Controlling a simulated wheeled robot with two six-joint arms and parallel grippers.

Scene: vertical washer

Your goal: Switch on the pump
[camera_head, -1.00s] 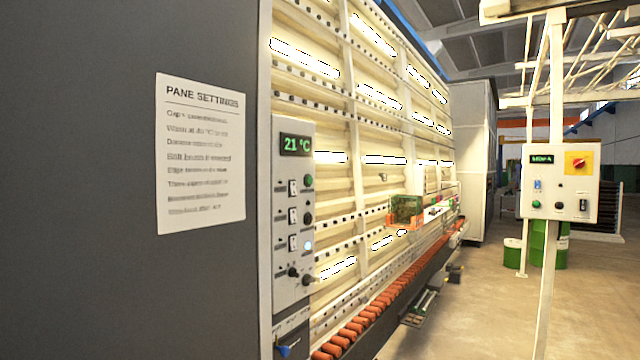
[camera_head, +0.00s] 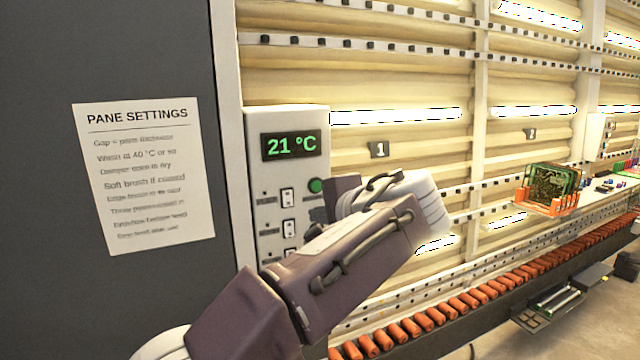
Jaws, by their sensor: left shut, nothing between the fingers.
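The control panel (camera_head: 262,185) stands beside the dark cabinet, with a green "21 °C" display (camera_head: 291,145). Below it are several white rocker switches, the upper one (camera_head: 287,198) and another (camera_head: 289,229) in clear view, and a round green button (camera_head: 316,186). The small labels are too blurred to read, so I cannot tell which control is the pump's. My left arm crosses in front of the panel's lower right and hides its lower controls. My left gripper (camera_head: 334,200) is shut and empty, close to the panel's right edge and partly hidden by my arm. My right gripper is out of view.
A "PANE SETTINGS" sheet (camera_head: 146,175) hangs on the dark cabinet (camera_head: 110,50); it reads "Wash at 40 °C or so". Orange rollers (camera_head: 470,300) run along the washer's base. An orange rack (camera_head: 548,205) holding green boards stands at the right.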

